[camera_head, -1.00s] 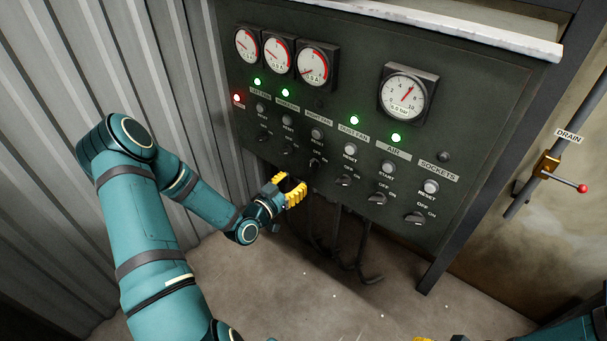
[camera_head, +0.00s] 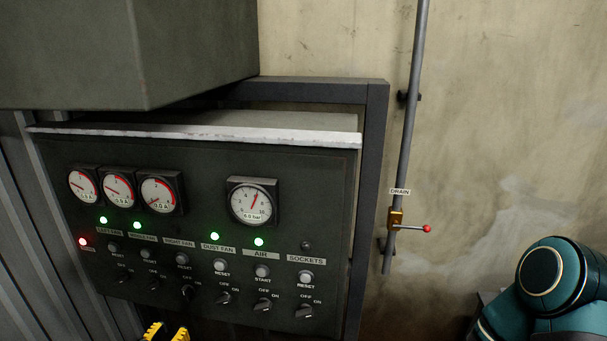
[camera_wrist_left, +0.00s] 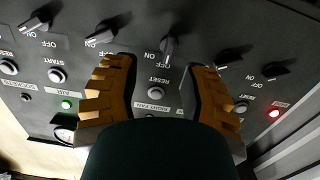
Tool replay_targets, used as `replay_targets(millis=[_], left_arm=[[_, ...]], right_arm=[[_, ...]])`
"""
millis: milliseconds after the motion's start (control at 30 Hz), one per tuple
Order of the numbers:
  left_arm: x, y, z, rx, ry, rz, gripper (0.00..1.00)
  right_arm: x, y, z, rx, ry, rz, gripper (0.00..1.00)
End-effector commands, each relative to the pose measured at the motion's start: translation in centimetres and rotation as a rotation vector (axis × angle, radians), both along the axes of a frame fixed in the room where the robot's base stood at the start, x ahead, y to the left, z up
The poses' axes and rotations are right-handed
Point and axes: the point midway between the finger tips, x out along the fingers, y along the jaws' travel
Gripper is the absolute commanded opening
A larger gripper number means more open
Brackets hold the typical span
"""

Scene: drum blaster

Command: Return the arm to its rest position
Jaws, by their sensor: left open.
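My left gripper (camera_head: 167,333) shows only as yellow fingertips at the bottom edge of the head view, below the control panel (camera_head: 335,200). In the left wrist view, my left gripper (camera_wrist_left: 160,75) is open and empty, its two fingers spread in front of the panel. The right fan knob (camera_wrist_left: 168,45) and its RESET button (camera_wrist_left: 155,93) show between the fingers, apart from them. A teal part of my right arm (camera_head: 553,280) stands at the lower right of the head view. My right gripper is out of view.
The panel has several gauges (camera_head: 251,204), knobs and lamps; several lamps are green, and one at the left (camera_head: 82,241) is red. A dark box (camera_head: 130,50) hangs above.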

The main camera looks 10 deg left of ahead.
Motion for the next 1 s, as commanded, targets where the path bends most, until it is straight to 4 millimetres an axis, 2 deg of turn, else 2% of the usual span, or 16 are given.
replay_targets(millis=[133,267,367,500,600,733,900,1000], left_arm=[[0.9,-6.3,-3.0,-0.096,0.207,-0.077,0.44],[-0.1,-12.3,-6.2,-0.177,0.457,-0.133,0.44],[-2.1,-16.5,-8.3,-0.220,0.652,-0.163,0.44],[-6.2,-21.5,-10.5,-0.257,0.925,-0.179,0.44],[-9.4,-24.1,-11.4,-0.266,1.098,-0.169,0.44],[-12.8,-25.9,-11.8,-0.268,1.262,-0.140,0.44],[-15.0,-26.8,-11.9,-0.269,1.361,-0.110,0.44],[-15.3,-26.9,-11.9,-0.270,1.372,-0.105,0.44]], right_arm=[[0.0,0.0,0.0,0.000,0.000,0.000,0.47],[0.0,0.0,0.0,0.000,0.000,0.000,0.47],[0.0,0.0,0.0,0.000,0.000,0.000,0.47],[0.0,0.0,0.0,0.000,0.000,0.000,0.47],[0.0,0.0,0.0,0.000,0.000,0.000,0.47],[0.0,0.0,0.0,0.000,0.000,0.000,0.47],[0.0,0.0,0.0,0.000,0.000,0.000,0.47],[0.0,0.0,0.0,0.000,0.000,0.000,0.47]])
